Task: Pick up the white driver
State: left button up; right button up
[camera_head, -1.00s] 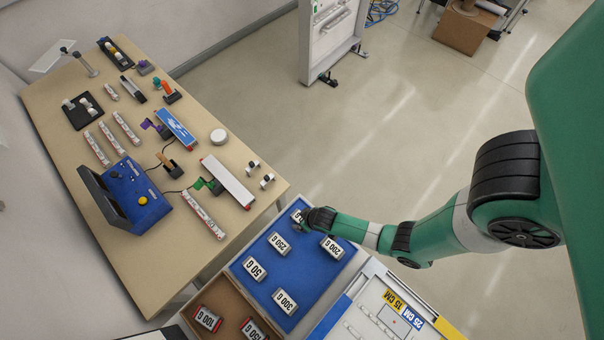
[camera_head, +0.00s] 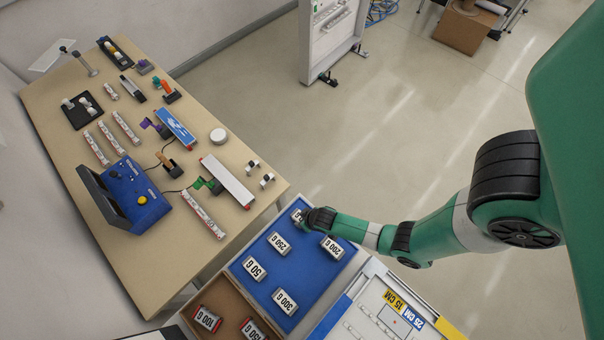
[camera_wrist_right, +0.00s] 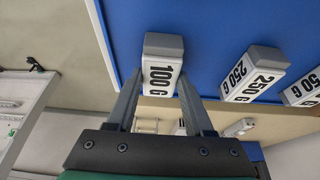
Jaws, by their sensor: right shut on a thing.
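A long white box with a red end (camera_head: 228,181) lies on the wooden table in the head view; it may be the white driver, but I cannot tell for sure. My right gripper (camera_head: 304,218) is at the far corner of the blue tray (camera_head: 262,258), well apart from that box. In the right wrist view, the fingers of my right gripper (camera_wrist_right: 160,85) are shut on the sides of a white and grey block marked 100 G (camera_wrist_right: 161,66). In the head view, my gripper partly hides this block (camera_head: 296,215). My left gripper is not in view.
Several labelled weights, such as the 300 G one (camera_head: 286,302), lie in the blue tray. A brown tray (camera_head: 226,298) and a white board (camera_head: 366,318) adjoin it. The wooden table (camera_head: 125,262) holds a blue control box (camera_head: 135,195), striped bars and small parts.

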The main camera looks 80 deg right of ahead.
grip_shut()
jog(key=shift+r, duration=0.15)
jog(key=shift+r+p, duration=0.25)
jog(key=shift+p, duration=0.15)
jog(key=r+p, duration=0.1)
jog(key=r, duration=0.1)
jog(key=s+r+p, duration=0.1)
jog(key=r, duration=0.1)
jog(key=shift+r, duration=0.25)
jog(key=s+r+p, duration=0.1)
jog(key=s+r, duration=0.3)
jog(key=s, duration=0.2)
jog(key=s+d+r+p, duration=0.1)
jog(key=s+r+p, duration=0.1)
jog(key=s+r, duration=0.2)
jog(key=shift+s+r, duration=0.15)
jog(key=shift+s, duration=1.3)
jog(key=shift+d+r+p, duration=0.1)
jog(key=shift+p, duration=0.2)
